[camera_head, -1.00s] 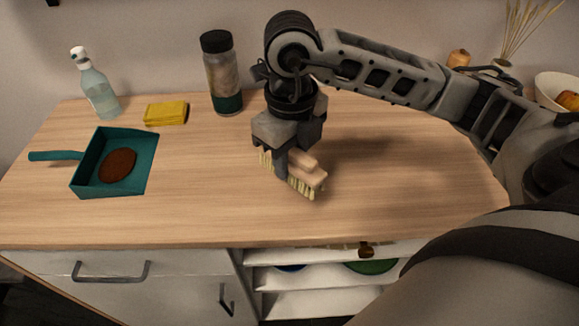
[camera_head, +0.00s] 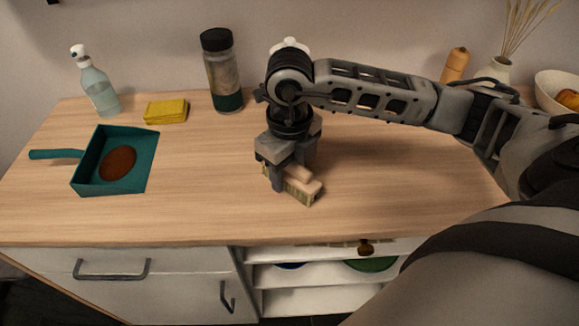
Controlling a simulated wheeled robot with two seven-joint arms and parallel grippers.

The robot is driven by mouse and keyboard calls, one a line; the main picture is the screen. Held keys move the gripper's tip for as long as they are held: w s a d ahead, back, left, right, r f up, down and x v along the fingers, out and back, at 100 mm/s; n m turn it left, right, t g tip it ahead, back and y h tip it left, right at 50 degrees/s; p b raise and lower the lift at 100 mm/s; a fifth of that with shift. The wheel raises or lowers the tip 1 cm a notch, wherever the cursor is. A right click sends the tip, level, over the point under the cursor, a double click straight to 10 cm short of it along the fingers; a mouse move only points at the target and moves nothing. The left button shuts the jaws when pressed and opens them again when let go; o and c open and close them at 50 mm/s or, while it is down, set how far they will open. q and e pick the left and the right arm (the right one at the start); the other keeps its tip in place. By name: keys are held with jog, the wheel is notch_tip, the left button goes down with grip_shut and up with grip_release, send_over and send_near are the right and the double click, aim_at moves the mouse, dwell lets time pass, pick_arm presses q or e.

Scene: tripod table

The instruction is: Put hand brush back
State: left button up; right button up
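The hand brush (camera_head: 303,188) has a pale wooden body and light bristles. It is low at the counter's middle and seems to touch the top. My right gripper (camera_head: 281,178) points down over it, with one finger across its near side. The gripper appears shut on the brush; the far finger is hidden. My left gripper is not in view. A teal dustpan (camera_head: 143,173) with a brown patch of dirt (camera_head: 118,163) lies on the left of the wooden counter (camera_head: 200,215).
A spray bottle (camera_head: 97,88), a yellow sponge (camera_head: 166,111) and a dark-lidded jar (camera_head: 222,75) stand along the back. A white bottle top (camera_head: 290,45) shows behind my arm. A vase (camera_head: 497,70) and bowl (camera_head: 556,88) are at right. The counter between dustpan and brush is clear.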

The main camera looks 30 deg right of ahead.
notch_tip(320, 180, up, 12)
jog(key=shift+r, duration=0.25)
dwell(0.5)
dwell(0.5)
